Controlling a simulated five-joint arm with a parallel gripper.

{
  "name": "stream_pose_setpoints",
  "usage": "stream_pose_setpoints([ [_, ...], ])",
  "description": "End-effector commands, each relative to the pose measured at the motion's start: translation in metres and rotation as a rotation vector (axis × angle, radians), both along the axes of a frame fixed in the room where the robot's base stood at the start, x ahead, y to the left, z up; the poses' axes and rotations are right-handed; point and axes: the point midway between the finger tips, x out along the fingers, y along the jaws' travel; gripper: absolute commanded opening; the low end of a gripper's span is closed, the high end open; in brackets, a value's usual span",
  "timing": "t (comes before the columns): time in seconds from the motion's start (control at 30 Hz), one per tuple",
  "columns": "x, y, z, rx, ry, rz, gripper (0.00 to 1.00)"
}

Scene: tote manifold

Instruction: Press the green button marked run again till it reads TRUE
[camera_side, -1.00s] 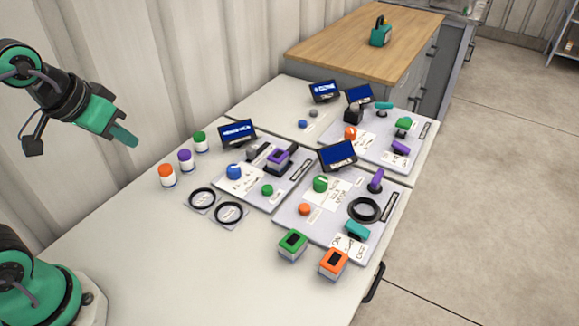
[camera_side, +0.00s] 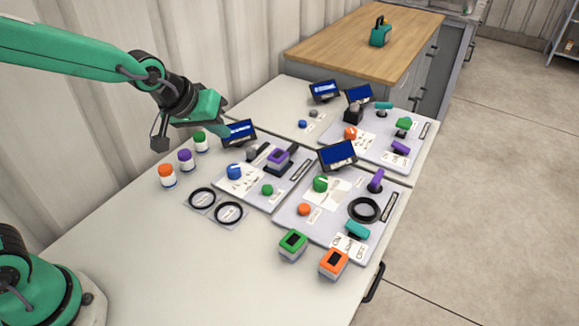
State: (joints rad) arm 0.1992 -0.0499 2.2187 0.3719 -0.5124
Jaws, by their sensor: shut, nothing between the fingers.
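A small round green button (camera_side: 267,190) sits at the front of the left panel (camera_side: 252,203), beside a round blue control (camera_side: 234,171). A larger green knob (camera_side: 320,184) stands on the right panel (camera_side: 290,222). The labels are too small to read, so I cannot tell from the lettering which one is marked run again. The screens (camera_side: 238,132) and (camera_side: 337,155) behind these panels are lit blue, with unreadable text. My gripper (camera_side: 224,136) is shut and empty, in the air up and left of the small green button, overlapping the left screen in the picture.
Orange, purple and green-capped jars (camera_side: 185,160) stand left of the panels. Two black rings (camera_side: 229,213) lie in front. A green block (camera_side: 292,245) and an orange block (camera_side: 333,263) stand near the front edge. The table's left front (camera_side: 170,260) is clear.

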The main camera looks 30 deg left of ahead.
Motion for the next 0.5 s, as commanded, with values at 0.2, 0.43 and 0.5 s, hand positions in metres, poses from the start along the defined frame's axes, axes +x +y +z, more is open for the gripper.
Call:
stream_pose_setpoints([
  [0.2, 0.028, -0.023, -0.026, -0.054, -0.003, 0.037, 0.00],
  [0.43, 0.051, -0.044, -0.051, -0.106, -0.009, 0.073, 0.00],
  [0.5, 0.056, -0.049, -0.056, -0.119, -0.012, 0.082, 0.00],
])
